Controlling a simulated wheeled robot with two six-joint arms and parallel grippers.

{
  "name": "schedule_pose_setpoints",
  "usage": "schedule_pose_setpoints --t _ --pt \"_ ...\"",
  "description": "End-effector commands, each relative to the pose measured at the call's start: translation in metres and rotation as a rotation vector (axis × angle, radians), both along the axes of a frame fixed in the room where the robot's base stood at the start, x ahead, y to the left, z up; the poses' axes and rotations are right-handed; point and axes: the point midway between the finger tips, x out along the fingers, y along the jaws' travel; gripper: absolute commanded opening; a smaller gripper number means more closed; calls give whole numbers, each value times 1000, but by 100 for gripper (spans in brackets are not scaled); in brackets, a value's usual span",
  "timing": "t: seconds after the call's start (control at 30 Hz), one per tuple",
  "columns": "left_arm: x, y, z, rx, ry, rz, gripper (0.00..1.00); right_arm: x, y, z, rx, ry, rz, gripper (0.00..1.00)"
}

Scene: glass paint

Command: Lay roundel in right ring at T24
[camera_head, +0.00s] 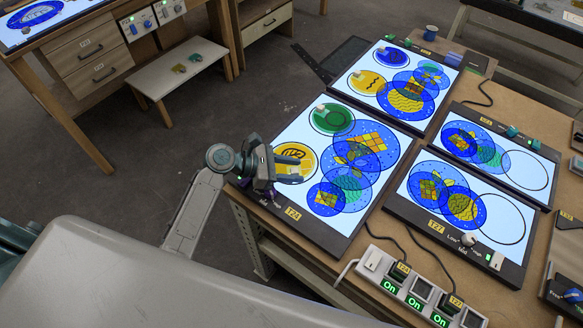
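The T24 light panel (262,187) lies at the near left of the table, with its label (293,213) on the front edge. Several blue patterned roundels overlap on its right half; the upper right one (368,143) has a yellow grid. A green roundel (332,118) lies at the far left of the panel. A yellow roundel (304,158) lies below it, partly hidden by my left gripper. My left gripper (296,169) is over the panel's left edge at the yellow roundel, its fingers apart. I cannot tell whether it touches the roundel. My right gripper is not in view.
Panel T27 (407,207) is at the right and has an empty ring on its right side. Two more lit panels (362,96) (463,108) lie behind. A switch strip (374,264) with cables is at the front edge. A low stool (208,55) stands on the floor.

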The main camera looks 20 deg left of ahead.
Motion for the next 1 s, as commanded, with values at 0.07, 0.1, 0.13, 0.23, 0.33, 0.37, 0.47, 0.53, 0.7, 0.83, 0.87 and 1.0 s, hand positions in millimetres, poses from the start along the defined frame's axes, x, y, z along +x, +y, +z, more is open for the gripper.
schedule_pose_setpoints --t 0.07,0.1,0.13,0.23,0.33,0.37,0.47,0.53,0.7,0.83,0.87,1.0 --pt "0 0 0 0 0 0 42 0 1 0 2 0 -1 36" --pt "0 0 0 0 0 0 42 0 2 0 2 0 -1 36" --pt "0 0 0 0 0 0 42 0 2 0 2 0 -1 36" --pt "0 0 0 0 0 0 42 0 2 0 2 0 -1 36" --pt "0 1 2 1 0 0 42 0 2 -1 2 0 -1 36" --pt "-1 3 2 2 0 0 42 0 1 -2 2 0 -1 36" --pt "-5 12 5 3 0 1 42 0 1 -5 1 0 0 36" --pt "-9 21 8 5 -2 1 42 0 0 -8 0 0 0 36" --pt "-21 46 19 6 -1 -2 42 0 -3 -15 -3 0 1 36" --pt "-29 64 28 7 -1 -2 42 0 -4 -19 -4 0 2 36" --pt "-31 67 29 7 -1 -1 42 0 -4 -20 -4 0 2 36" --pt "-39 83 37 6 1 -2 42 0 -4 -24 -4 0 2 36"
